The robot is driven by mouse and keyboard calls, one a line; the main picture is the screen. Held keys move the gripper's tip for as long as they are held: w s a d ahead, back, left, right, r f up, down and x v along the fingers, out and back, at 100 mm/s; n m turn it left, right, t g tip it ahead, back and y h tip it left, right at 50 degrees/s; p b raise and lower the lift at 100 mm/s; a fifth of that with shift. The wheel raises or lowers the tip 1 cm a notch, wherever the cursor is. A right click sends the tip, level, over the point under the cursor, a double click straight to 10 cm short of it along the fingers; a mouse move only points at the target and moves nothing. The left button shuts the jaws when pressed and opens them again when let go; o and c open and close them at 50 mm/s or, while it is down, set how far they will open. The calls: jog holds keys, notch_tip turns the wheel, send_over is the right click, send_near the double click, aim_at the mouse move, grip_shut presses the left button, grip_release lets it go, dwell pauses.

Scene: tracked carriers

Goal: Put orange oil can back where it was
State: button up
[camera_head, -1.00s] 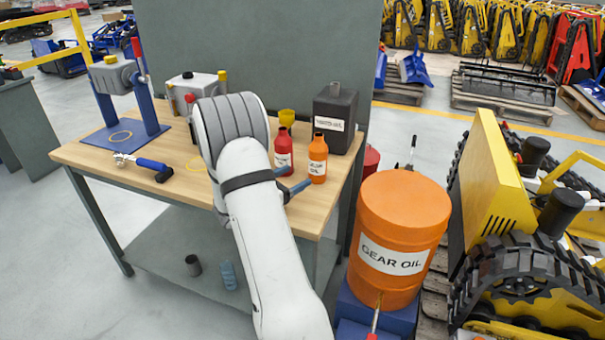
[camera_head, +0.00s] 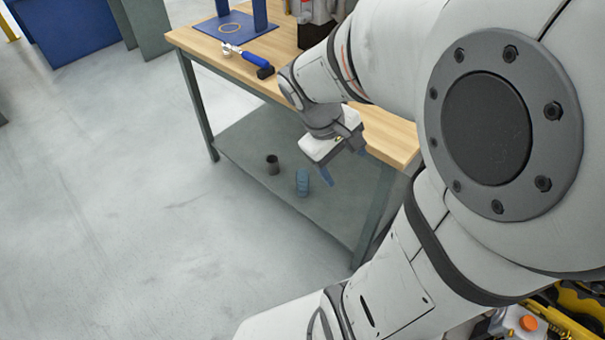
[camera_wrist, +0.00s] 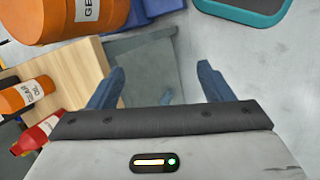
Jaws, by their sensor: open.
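The orange oil can (camera_wrist: 22,96) with a white label is at the left edge of the wrist view, partly cut off, by the wooden bench top (camera_wrist: 78,76). In the head view the can is hidden or out of frame. My gripper (camera_head: 342,164) is open and empty, hanging at the bench's front edge. In the wrist view its two blue fingers (camera_wrist: 158,84) are wide apart with nothing between them. The can lies off to the left of the fingers, apart from them.
A red bottle (camera_wrist: 38,134) is close beside the orange can. A big orange drum (camera_wrist: 65,22) is at the wrist view's top left. A dark cup (camera_head: 272,165) and a blue ribbed object (camera_head: 302,182) stand on the lower shelf (camera_head: 240,138). A blue-handled tool (camera_head: 250,59) lies on the bench.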

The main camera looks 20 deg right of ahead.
jog(key=s+a+r+m+t+y, duration=0.1)
jog(key=s+a+m+t+y, duration=0.1)
jog(key=a, duration=0.7)
jog(key=shift+s+a+r+m+t+y, duration=0.35)
jog(key=shift+m+t+y, duration=0.2)
jog(key=shift+y, duration=0.65)
jog(key=shift+w+d, duration=0.1)
